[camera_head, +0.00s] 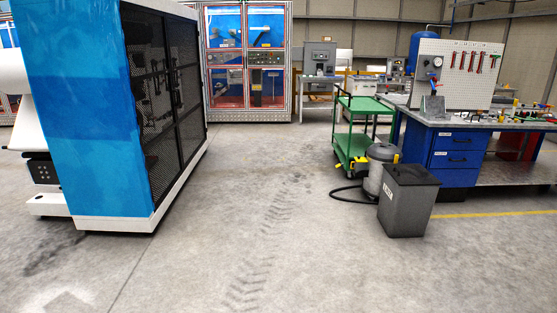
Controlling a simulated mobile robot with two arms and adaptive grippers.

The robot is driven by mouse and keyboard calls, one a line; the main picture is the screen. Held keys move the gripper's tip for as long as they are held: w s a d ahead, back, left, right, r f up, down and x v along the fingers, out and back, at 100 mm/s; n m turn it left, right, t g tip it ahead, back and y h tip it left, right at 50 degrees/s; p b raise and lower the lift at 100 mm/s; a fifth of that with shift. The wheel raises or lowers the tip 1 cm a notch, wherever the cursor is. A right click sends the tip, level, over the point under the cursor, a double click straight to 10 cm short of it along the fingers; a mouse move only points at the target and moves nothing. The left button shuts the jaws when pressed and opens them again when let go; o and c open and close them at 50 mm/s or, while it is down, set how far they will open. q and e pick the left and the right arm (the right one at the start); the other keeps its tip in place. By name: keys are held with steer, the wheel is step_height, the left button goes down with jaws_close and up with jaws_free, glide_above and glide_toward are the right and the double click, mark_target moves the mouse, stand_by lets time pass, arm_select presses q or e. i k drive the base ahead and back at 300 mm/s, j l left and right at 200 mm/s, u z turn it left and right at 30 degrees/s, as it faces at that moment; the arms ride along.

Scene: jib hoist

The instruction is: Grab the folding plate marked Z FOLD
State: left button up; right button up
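I cannot make out a plate marked Z FOLD in the head view. A grey angled piece (432,107) stands on the left end of the blue workbench (458,123) at the right, but any marking on it is too small to read. Several small coloured items (519,113) lie along the bench's right part, also too small to identify. Neither of my grippers is in view.
A blue cabinet with black mesh doors (160,100) stands close at left. A green cart (352,146), a grey canister with a hose (380,168) and a grey bin (406,205) stand before the bench. The middle floor (255,210) is clear.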

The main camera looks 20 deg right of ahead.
mark_target(475, 118)
steer(key=i+l+z, duration=0.2)
steer(key=l+z, duration=0.25)
steer(key=i+l+z, duration=0.6)
steer(key=z, duration=0.25)
steer(key=i+l+z, duration=0.15)
steer(key=i+z, duration=0.5)
steer(key=i, duration=1.85)
steer(key=i+l, duration=0.1)
steer(key=i, duration=1.15)
steer(key=i+l, duration=0.1)
steer(key=i, duration=1.15)
steer(key=i+l+u, duration=0.1)
steer(key=i+u, duration=0.2)
steer(key=i, duration=0.2)
steer(key=i+l+u, duration=0.3)
steer(key=i, duration=0.25)
steer(key=i+l+u, duration=0.3)
steer(key=i, duration=0.2)
steer(key=i+l+u, duration=0.35)
steer(key=l, duration=0.25)
steer(key=i+l+u, duration=0.15)
steer(key=i+l, duration=0.05)
steer(key=l, duration=0.1)
